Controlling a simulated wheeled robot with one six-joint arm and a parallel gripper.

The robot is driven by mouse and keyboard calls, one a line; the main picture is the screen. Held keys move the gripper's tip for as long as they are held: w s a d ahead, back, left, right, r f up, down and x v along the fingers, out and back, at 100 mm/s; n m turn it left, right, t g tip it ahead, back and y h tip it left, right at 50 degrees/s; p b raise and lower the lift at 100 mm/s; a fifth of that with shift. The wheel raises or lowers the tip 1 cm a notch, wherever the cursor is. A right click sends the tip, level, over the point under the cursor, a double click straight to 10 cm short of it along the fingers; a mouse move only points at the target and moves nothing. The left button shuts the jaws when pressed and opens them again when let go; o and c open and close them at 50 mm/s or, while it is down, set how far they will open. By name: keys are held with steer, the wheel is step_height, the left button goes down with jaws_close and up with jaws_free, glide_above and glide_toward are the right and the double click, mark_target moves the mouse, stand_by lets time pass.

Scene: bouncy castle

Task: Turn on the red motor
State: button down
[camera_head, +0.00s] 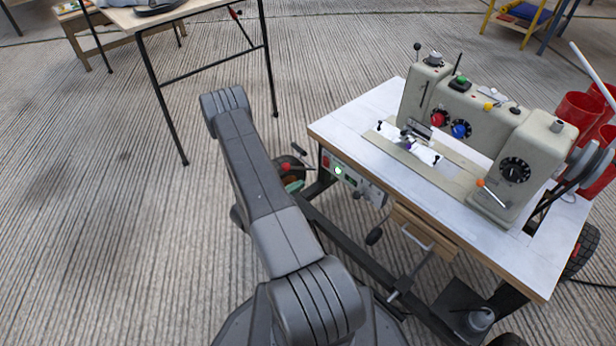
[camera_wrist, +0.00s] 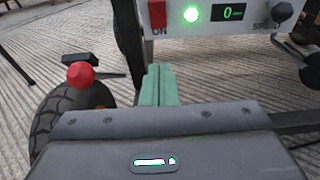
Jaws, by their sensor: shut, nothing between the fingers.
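A white motor control box hangs under the front left of the sewing table. Its panel (camera_wrist: 215,28) in the wrist view has a red switch (camera_wrist: 157,14) above the label "ON", a lit green lamp (camera_wrist: 191,13), a display reading 0 (camera_wrist: 233,12) and a dark speed knob (camera_wrist: 282,12). The box also shows in the head view (camera_head: 351,180), partly beside my arm. My gripper (camera_wrist: 159,73) has green fingers, shut and empty. In the picture, their tips lie just below the red switch, with no contact visible. Whether the switch is pressed cannot be told.
A red ball knob (camera_wrist: 80,75) on a lever and a black wheel (camera_wrist: 62,110) stand left of my fingers. A beige sewing machine (camera_head: 465,125) sits on the white-topped table (camera_head: 355,118). Dark frame bars run below it.

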steer(key=s+a, duration=0.3)
steer(key=shift+f+p, duration=0.3)
steer(key=shift+p, duration=0.05)
steer(key=shift+w, duration=0.1)
